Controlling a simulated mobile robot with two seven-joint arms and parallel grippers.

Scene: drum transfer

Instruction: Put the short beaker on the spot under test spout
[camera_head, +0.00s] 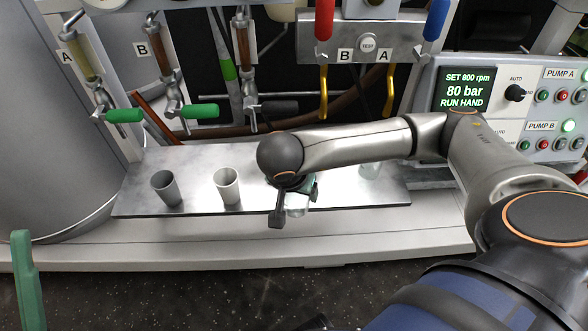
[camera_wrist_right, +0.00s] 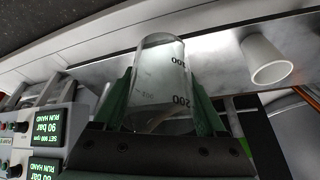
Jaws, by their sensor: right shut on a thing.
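My right gripper (camera_head: 294,200) is shut on a clear glass beaker (camera_wrist_right: 160,75), with dark green fingers on both sides of it in the wrist view. The beaker bears dark "200" marks. In the head view the held beaker (camera_head: 298,209) is mostly hidden behind the gripper, over the steel shelf's front part. I cannot tell whether it touches the shelf. The spot on the shelf is hidden or not distinct.
The steel shelf (camera_head: 140,204) carries a grey cup (camera_head: 166,188) and a white cup (camera_head: 227,186) left of the gripper. Another clear vessel (camera_head: 370,169) stands to the right behind my arm. Green-handled valves (camera_head: 124,115) hang at left.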

